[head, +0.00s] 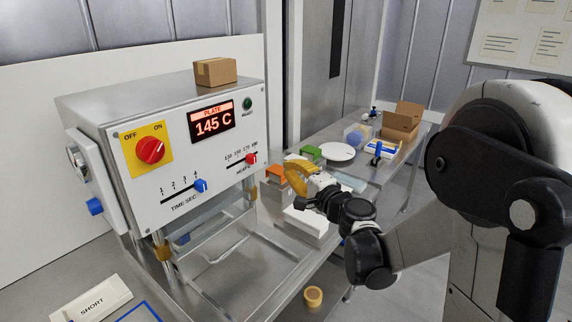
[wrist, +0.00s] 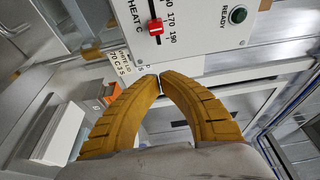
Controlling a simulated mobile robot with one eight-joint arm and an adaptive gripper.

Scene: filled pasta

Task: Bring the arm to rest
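My gripper (head: 292,172) has yellow fingers and is in front of the right side of the sealing machine (head: 180,115), near the red heat slider (head: 252,158). In the wrist view, the two curved fingertips (wrist: 160,80) meet, with nothing seen between them. The red slider also shows in the wrist view (wrist: 155,26), beyond the fingertips and apart from them. My arm reaches in from the right and is bent.
The machine's display reads 145 C, with a red on-off knob (head: 150,150) and a blue time slider (head: 200,185). A steel table behind holds a white plate (head: 337,152) and open cardboard box (head: 402,120).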

